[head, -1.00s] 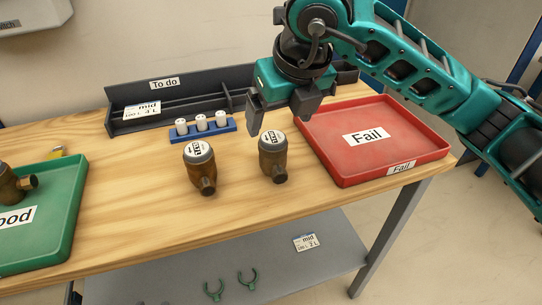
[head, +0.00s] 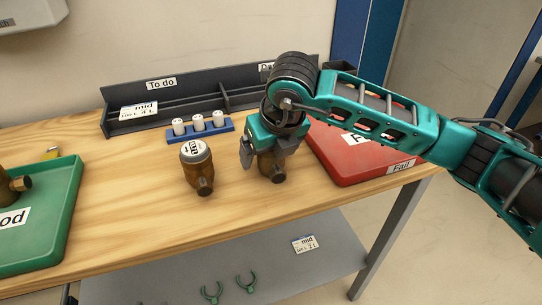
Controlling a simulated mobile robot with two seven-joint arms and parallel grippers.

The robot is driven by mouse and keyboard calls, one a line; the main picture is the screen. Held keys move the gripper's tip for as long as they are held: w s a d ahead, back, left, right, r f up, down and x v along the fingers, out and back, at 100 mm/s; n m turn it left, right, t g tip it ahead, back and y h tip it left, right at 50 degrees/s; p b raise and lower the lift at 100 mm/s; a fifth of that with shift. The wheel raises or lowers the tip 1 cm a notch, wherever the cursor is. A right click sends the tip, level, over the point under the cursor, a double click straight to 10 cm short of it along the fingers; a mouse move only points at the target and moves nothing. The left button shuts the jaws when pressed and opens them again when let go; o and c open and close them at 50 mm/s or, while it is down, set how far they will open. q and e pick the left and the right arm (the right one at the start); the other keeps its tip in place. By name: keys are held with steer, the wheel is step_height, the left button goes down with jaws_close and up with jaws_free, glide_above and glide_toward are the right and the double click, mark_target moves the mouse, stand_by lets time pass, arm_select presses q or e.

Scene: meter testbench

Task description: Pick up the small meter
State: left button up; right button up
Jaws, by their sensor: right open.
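Two small brown meters with grey-rimmed white dials stand on the wooden bench in the head view. The left meter (head: 198,168) stands free and fully visible. The right meter (head: 272,167) is under my right gripper (head: 264,160), which hides its dial and top. My right gripper points down with its fingers apart, one at the left of this meter and one at its upper right. I cannot tell whether the fingers touch it. Another brown meter (head: 10,190) lies in the green tray, cut off by the left edge. My left gripper is not in view.
The green tray (head: 62,215) is at the left, and the red Fail tray (head: 345,172) is at the right, partly behind my arm. A blue rack (head: 201,134) with white cylinders and a dark To do organizer (head: 190,88) stand behind. Bare wood lies in front of the meters.

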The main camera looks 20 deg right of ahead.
steer(key=c, duration=1.3)
steer(key=shift+r, duration=0.1)
steer(key=shift+c, duration=0.6)
